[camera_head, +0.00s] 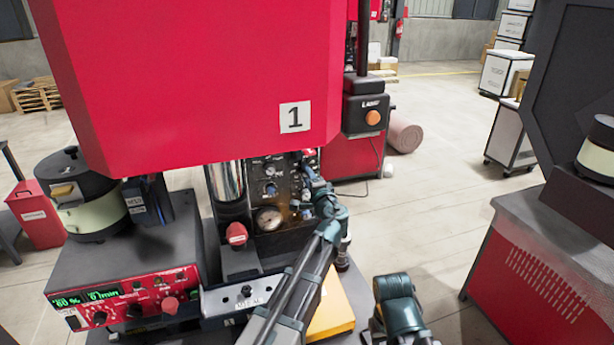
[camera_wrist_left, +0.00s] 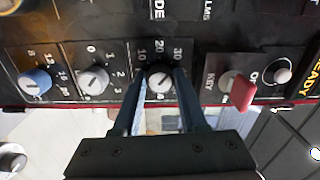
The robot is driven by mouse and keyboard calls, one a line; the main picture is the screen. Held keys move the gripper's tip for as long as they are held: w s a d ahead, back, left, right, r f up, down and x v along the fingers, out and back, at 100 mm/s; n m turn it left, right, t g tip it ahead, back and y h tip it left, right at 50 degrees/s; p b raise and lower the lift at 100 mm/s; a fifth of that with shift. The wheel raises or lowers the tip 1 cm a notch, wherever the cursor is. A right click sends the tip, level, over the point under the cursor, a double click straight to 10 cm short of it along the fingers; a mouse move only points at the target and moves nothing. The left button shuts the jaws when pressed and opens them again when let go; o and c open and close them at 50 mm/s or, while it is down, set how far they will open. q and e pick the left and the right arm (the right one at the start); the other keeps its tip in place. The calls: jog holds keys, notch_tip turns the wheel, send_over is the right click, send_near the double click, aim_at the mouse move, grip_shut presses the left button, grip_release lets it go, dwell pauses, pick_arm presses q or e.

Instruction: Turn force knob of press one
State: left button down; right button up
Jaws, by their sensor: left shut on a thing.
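Press one is the red machine (camera_head: 200,90) with a white "1" label. Its black control panel (camera_head: 268,185) carries several knobs and a round gauge. My left gripper (camera_head: 308,192) is at the right side of this panel. In the left wrist view, its two fingers (camera_wrist_left: 160,92) are shut on a light round knob (camera_wrist_left: 160,79), one on each side. Numbers including 10, 20 and 30 surround that knob. The fingers hide its sides, and the gripper hides it in the head view.
In the left wrist view, a blue knob (camera_wrist_left: 36,81), a grey knob (camera_wrist_left: 94,80) and a red key switch (camera_wrist_left: 238,92) sit along the same panel. A red-capped part (camera_head: 236,233) stands before the panel. A feeder control box (camera_head: 130,300) is at left.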

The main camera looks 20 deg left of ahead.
pick_arm(q)
jog(key=shift+m, duration=0.4)
jog(key=shift+c, duration=2.2)
grip_release()
jog(key=v, duration=1.4)
